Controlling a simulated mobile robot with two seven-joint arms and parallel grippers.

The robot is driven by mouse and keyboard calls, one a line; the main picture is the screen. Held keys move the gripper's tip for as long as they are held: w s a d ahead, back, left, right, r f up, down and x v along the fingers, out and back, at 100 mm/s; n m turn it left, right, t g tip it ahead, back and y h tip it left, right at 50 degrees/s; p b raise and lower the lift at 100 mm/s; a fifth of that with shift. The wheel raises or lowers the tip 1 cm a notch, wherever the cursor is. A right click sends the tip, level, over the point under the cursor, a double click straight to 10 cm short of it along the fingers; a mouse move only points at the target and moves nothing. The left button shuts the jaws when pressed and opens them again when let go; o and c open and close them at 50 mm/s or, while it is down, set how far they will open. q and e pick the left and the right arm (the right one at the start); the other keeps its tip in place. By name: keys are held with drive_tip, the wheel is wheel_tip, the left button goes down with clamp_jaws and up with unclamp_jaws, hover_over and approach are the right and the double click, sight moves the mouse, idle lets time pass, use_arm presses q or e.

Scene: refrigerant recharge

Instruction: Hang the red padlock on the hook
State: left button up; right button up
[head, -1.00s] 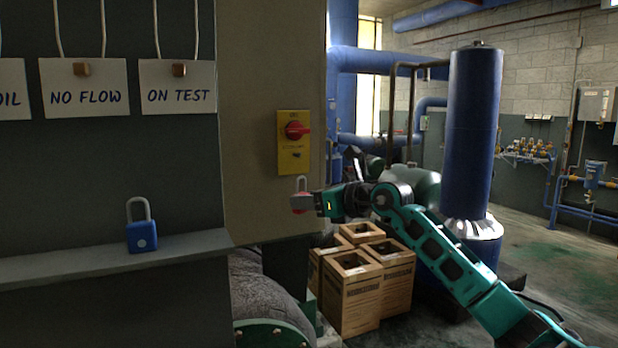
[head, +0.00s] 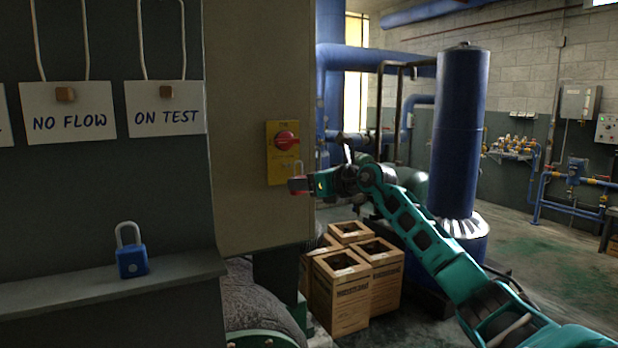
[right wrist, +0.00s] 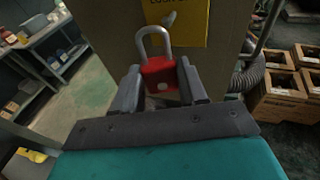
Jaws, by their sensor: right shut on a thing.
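The red padlock (right wrist: 160,74) is upright in the right wrist view, its grey shackle standing up, closed in shape. My right gripper (right wrist: 158,88) is shut on its body from both sides. In the head view the padlock (head: 298,185) is held just below and right of the yellow switch plate (head: 273,165) with its red knob. A small grey hook-like piece (right wrist: 170,18) shows on the yellow plate in the right wrist view, just above the shackle and apart from it in the picture. I cannot tell the depth gap. My left gripper is not in view.
A blue padlock (head: 131,250) stands on the grey ledge (head: 60,295) at left. Signs reading NO FLOW (head: 68,124) and ON TEST (head: 166,116) hang above it. The beige cabinet (head: 240,80) carries the yellow plate.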

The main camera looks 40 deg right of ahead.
drive_tip(key=shift+w+d+r+p, duration=0.15)
drive_tip(key=shift+w+p, duration=0.1)
drive_tip(key=shift+w, duration=0.25)
drive_tip(key=shift+w+d+f+p, duration=0.1)
drive_tip(key=shift+w+d+p, duration=0.1)
drive_tip(key=shift+w, duration=0.3)
drive_tip(key=shift+w+d+r+p, duration=0.1)
drive_tip(key=shift+w+p, duration=0.15)
drive_tip(key=shift+w, duration=0.25)
drive_tip(key=shift+w+d, duration=0.25)
drive_tip(key=shift+w, duration=0.55)
drive_tip(key=shift+w+d, duration=0.2)
drive_tip(key=shift+w, duration=0.6)
drive_tip(key=shift+s+f, duration=0.1)
drive_tip(key=shift+f, duration=0.55)
drive_tip(key=o, duration=1)
drive_tip(key=shift+r, duration=0.1)
drive_tip(key=shift+s+d, duration=0.1)
drive_tip(key=shift+s, duration=0.1)
